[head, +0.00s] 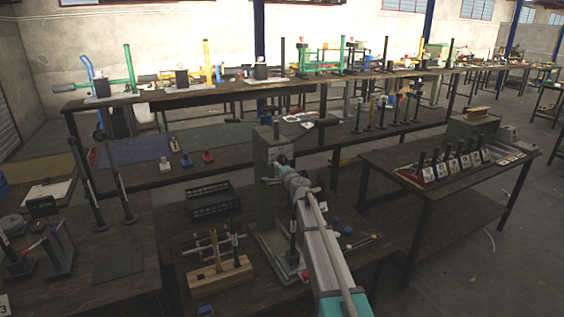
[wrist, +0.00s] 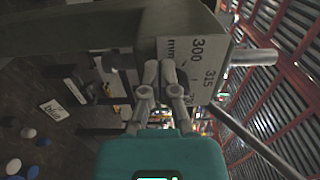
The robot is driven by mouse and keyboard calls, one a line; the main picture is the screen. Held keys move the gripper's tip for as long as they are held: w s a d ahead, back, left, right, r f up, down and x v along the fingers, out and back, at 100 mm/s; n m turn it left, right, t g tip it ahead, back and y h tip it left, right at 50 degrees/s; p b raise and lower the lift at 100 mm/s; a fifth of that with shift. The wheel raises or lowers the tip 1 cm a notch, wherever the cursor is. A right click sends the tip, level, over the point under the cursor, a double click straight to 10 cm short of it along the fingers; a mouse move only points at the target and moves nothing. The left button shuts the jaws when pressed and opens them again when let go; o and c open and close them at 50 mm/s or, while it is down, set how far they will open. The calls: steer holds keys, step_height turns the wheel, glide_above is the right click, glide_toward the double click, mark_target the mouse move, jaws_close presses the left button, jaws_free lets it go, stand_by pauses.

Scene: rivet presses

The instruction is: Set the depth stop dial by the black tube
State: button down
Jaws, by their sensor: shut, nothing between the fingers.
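A grey-green rivet press (head: 262,165) stands on the near bench, partly behind my arm. In the wrist view a pale block (wrist: 200,62) printed 300, 315 and mm fills the upper middle; it looks like the depth stop dial. A grey rod sticks out from it to the right. My gripper (wrist: 161,68) is shut and empty, its fingertips at the lower left of the block's printed face; I cannot tell whether they touch it. A black tube (head: 293,243) appears upright at the press base, beside my arm. Several other black tubes show, and I cannot tell which one is meant.
A wooden block with upright tools (head: 220,276) and a black crate (head: 213,201) lie left of the press. Two tall dark posts (head: 120,180) stand on the left bench. A right-hand table (head: 440,180) holds several black tubes on labelled stands. Floor shows at right.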

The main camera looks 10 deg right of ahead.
steer(key=v, duration=0.6)
stand_by(0.6)
steer(key=s+a+f+n+g+y+p, duration=0.1)
steer(key=s+a+f+n+g+p, duration=0.1)
steer(key=s+n+g, duration=0.3)
steer(key=s+a+f+n+g+p, duration=0.1)
steer(key=s+a+n+p, duration=0.15)
steer(key=s, duration=0.55)
steer(key=s+a+f+n+g+y+p, duration=0.1)
steer(key=s+a+f+n+g, duration=0.1)
steer(key=s+n+g, duration=0.3)
steer(key=s+d+f+g+h+p, duration=0.1)
steer(key=s+d+g+h, duration=0.1)
steer(key=s, duration=0.6)
steer(key=s+d+f+n+g+h+p, duration=0.1)
steer(key=s+d+g+h+p, duration=0.1)
steer(key=s, duration=0.5)
steer(key=s+d+f+n+g+h+p, duration=0.1)
steer(key=s+d+g+h, duration=0.1)
steer(key=s, duration=0.6)
steer(key=d+h, duration=0.1)
steer(key=d, duration=0.1)
steer(key=shift+s+d+f+h, duration=0.3)
steer(key=shift+d, duration=0.05)
